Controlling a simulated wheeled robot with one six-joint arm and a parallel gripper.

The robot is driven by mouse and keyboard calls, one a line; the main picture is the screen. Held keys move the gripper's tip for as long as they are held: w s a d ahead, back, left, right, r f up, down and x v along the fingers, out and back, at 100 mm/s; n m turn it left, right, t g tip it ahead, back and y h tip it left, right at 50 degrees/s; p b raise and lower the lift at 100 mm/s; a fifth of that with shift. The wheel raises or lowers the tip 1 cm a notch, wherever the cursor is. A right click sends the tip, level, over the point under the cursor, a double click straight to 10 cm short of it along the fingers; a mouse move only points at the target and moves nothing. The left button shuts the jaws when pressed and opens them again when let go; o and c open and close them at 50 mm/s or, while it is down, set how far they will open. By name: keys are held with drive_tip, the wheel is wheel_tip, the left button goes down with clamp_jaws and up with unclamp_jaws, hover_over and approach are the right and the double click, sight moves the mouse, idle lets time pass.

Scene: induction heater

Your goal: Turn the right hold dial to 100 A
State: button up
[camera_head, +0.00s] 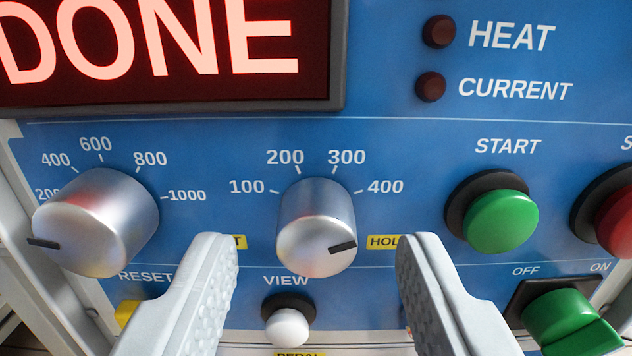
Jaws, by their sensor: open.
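The right hold dial (315,228) is a silver knob in the middle of the camera_head view, under a scale marked 100, 200, 300 and 400. Its black pointer mark points right and slightly up, roughly toward 400. The 100 mark (247,187) is at the scale's left end. My gripper (318,243) is open, with one grey finger on each side of the dial. Clear gaps show between the fingers and the knob, so neither appears to touch it. The fingers partly cover the yellow labels beside the dial, including one reading HOL.
A second silver dial (97,220), scaled to 1000, is at left. A white VIEW button (288,325) sits below the hold dial. A green START button (502,220), red button (615,222) and green OFF/ON switch (562,320) are at right. A display (165,50) reads DONE.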

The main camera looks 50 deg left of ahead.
drive_tip(key=shift+x, duration=0.95)
drive_tip(key=c, duration=1)
